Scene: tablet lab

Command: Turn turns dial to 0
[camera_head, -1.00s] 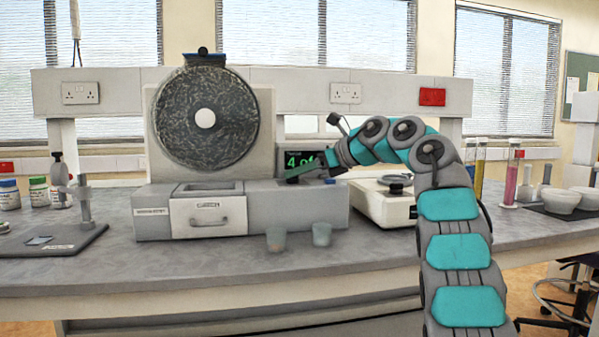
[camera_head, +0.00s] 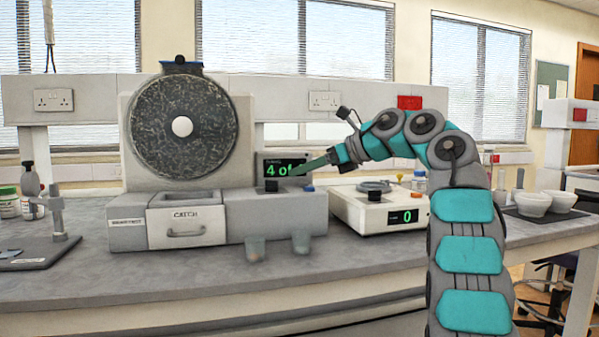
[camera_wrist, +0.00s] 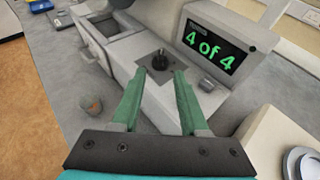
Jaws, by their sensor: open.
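The tablet machine (camera_head: 265,212) stands on the bench with its round drum at the back. A small dark dial (camera_wrist: 160,61) sits on a square plate in front of the screen. My gripper (camera_wrist: 162,72) is open, its two green fingers spread on either side of the dial in the picture, with nothing held. I cannot tell whether they touch it. In the head view my gripper (camera_head: 300,168) is just before the screen.
A white balance (camera_head: 370,208) reading 0 stands right of the machine. A catch drawer (camera_head: 187,222) is at the machine's front. Two small cups (camera_head: 301,240) stand before it. A dark stand (camera_head: 45,250) is at left, mortars (camera_head: 535,203) at right.

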